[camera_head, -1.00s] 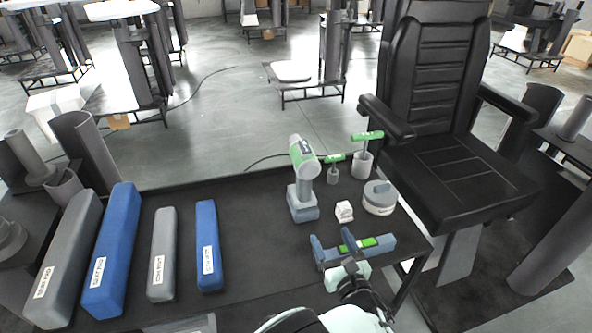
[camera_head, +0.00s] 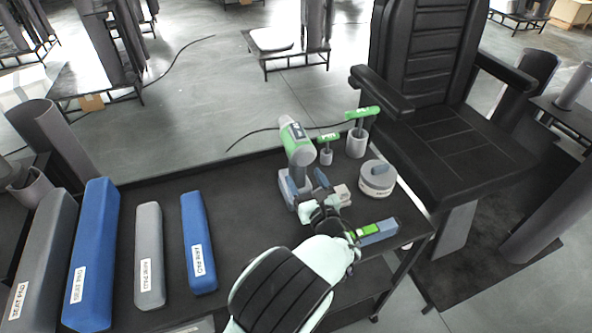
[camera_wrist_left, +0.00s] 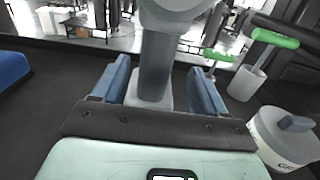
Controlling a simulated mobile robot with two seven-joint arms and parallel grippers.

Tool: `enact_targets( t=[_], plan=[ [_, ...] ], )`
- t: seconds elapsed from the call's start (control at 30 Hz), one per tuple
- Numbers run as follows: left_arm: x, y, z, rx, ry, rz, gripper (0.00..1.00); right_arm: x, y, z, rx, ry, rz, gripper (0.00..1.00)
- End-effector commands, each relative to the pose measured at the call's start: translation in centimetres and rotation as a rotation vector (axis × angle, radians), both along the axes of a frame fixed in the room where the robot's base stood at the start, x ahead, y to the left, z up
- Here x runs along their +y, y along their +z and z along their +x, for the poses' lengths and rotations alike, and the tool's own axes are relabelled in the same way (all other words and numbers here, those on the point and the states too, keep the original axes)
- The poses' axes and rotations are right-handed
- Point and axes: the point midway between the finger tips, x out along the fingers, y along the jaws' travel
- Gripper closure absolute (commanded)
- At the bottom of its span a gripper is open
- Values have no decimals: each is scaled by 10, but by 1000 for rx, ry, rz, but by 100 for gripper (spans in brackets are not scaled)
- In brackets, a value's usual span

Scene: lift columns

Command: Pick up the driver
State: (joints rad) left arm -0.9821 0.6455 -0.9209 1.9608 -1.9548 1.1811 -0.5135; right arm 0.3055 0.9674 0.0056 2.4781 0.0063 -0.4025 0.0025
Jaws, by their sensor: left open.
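The driver (camera_head: 297,143), a grey power tool with a green band and a grey foot, stands upright on the dark table. My left gripper (camera_head: 307,183) is open just in front of it, reaching in from the bottom of the head view. In the left wrist view, the driver's grey handle (camera_wrist_left: 155,62) shows between the two open blue fingers of the gripper (camera_wrist_left: 158,78), with a gap on both sides. I cannot tell how far the fingers reach along the handle. The gripper hides part of the driver's foot in the head view. My right gripper is not in view.
Two green T-handled tools (camera_head: 362,113) (camera_head: 328,137) in grey holders stand right of the driver. Blue and grey pads (camera_head: 198,240) lie at left. A black chair (camera_head: 440,160) stands beyond the table.

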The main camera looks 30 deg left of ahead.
Motion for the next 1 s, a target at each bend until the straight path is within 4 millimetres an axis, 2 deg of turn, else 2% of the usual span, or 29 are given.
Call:
enact_targets(
  t=[0.17,0.43,0.77,1.0],
  plan=[
    [10,1,7,0,1,1,28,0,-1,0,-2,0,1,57],
    [42,3,29,0,1,1,28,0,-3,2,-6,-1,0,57],
    [47,4,34,1,-1,1,28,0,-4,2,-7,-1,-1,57],
    [47,4,34,0,-1,0,100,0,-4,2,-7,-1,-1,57]
  ],
)
